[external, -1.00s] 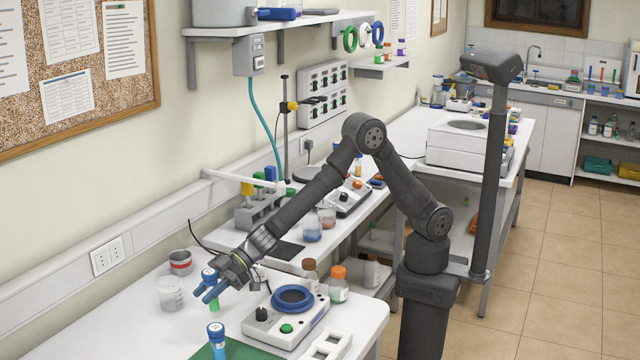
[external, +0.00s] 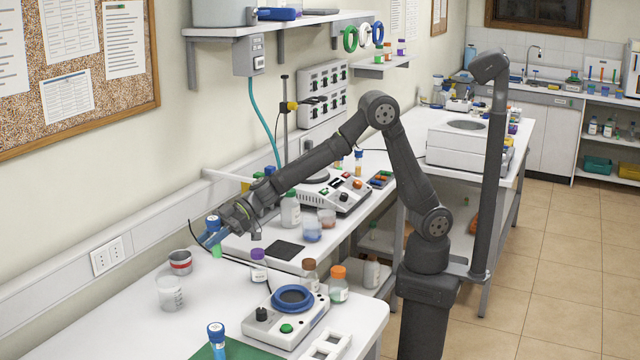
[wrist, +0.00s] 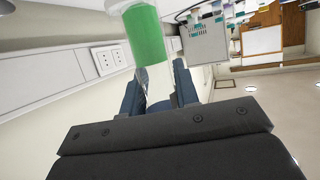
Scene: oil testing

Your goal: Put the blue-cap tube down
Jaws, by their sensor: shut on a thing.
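My gripper (external: 211,237) has blue fingers shut on a blue-cap tube (external: 216,250) with green contents. The tube is near upright, cap up, and appears held above the bench's back left part. The cap is out of the wrist view. A second blue-cap tube (external: 217,345) stands at the green mat (external: 245,350) at the front.
A beaker (external: 170,294) and a red-banded cup (external: 180,262) stand to the left. A purple-cap bottle (external: 259,267), brown-cap bottle (external: 309,275) and orange-cap bottle (external: 338,286) stand to the right. A device with a blue ring (external: 292,299) is in front. White bench between them is clear.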

